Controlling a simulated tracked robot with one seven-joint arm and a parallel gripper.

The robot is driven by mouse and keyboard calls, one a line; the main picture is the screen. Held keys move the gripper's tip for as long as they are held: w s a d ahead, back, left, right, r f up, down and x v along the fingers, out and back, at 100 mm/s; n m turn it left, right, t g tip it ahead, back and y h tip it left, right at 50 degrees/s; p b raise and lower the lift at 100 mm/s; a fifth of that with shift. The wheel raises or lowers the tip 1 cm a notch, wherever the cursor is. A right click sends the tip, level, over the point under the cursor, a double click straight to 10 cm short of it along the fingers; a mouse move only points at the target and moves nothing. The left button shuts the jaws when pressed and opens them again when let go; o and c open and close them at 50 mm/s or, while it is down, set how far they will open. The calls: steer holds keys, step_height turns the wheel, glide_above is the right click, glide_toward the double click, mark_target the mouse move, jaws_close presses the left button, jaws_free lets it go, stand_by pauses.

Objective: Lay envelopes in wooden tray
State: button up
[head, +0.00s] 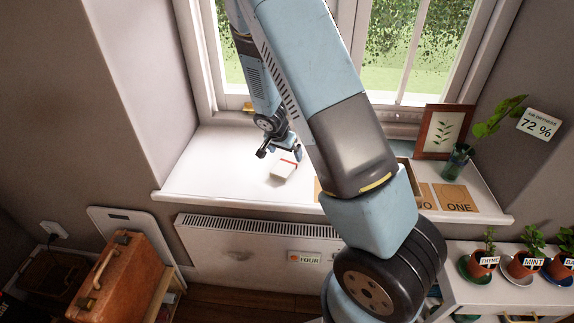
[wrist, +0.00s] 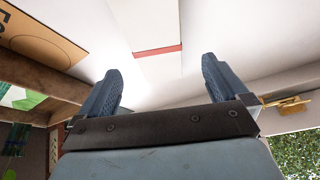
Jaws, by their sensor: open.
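A white envelope with a red band (head: 283,169) lies on the white windowsill in the head view. It also shows at the top of the wrist view (wrist: 147,22), its red-banded end facing my gripper. A wooden tray (wrist: 38,75) shows in part at the left of the wrist view, with something white and green inside. In the head view my arm hides most of the tray.
Cardboard-coloured cards with letters, one reading ONE (head: 458,198), lie on the sill. A framed leaf picture (head: 443,132) and a plant in a glass (head: 457,160) stand at the right. The window is behind. The sill's left part (head: 215,165) is clear.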

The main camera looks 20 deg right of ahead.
mark_target(288, 161)
steer(key=shift+s+x, duration=0.2)
steer(key=shift+x, duration=2.45)
steer(key=shift+a+f, duration=0.1)
steer(key=c, duration=1.2)
steer(key=shift+o, duration=0.2)
